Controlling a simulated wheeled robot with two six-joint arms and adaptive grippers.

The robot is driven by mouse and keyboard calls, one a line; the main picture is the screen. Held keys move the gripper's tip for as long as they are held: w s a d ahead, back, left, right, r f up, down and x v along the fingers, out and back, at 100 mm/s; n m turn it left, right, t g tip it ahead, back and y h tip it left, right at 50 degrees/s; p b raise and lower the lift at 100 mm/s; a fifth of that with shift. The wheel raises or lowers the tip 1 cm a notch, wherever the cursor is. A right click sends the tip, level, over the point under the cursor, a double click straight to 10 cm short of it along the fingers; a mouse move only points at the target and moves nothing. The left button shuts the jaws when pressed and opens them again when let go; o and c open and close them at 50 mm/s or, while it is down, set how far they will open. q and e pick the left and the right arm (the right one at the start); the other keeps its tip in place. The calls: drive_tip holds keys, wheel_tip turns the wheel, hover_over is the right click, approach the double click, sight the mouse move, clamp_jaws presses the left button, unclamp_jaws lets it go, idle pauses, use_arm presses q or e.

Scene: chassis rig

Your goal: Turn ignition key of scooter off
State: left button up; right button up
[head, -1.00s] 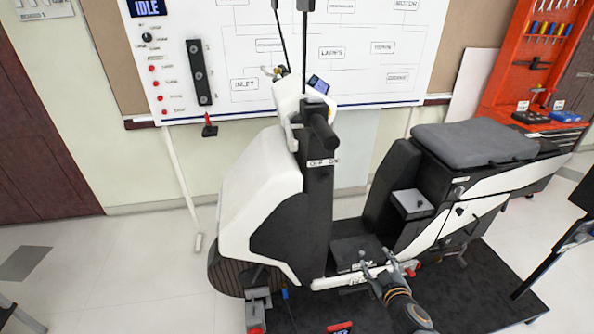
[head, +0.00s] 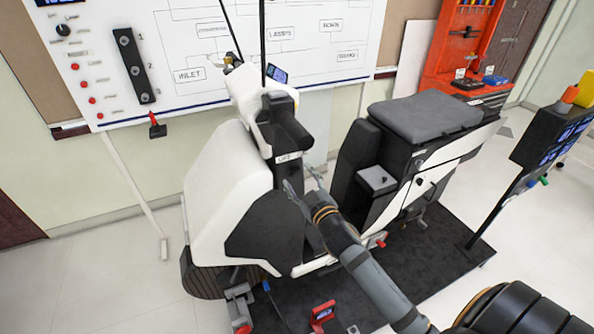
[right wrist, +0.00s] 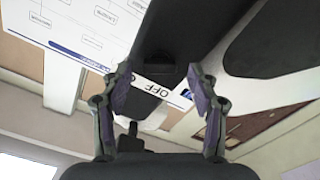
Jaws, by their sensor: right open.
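The white and black scooter (head: 215,205) stands on a dark mat, with a dark column below its handlebar. A white label (head: 288,157) on that column reads OFF in the right wrist view (right wrist: 153,88). My right gripper (head: 303,181) is open and empty, just below and to the right of the label in the head view. In the right wrist view its two fingers (right wrist: 160,92) stand apart on either side of the label. A small dark knob-like part (right wrist: 131,137) shows between them; I cannot tell whether it is the ignition key. My left gripper is not in view.
A white diagram board (head: 200,60) with a switch panel hangs behind the scooter. The grey seat (head: 425,108) is to the right. A stand with dark screens (head: 560,140) is at the far right. A red block (head: 322,315) lies on the mat (head: 380,300).

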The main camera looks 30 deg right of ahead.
drive_tip(key=shift+w+d+r, duration=0.1)
drive_tip(key=shift+w, duration=0.8)
drive_tip(key=c, duration=1.2)
drive_tip(key=shift+o, duration=0.2)
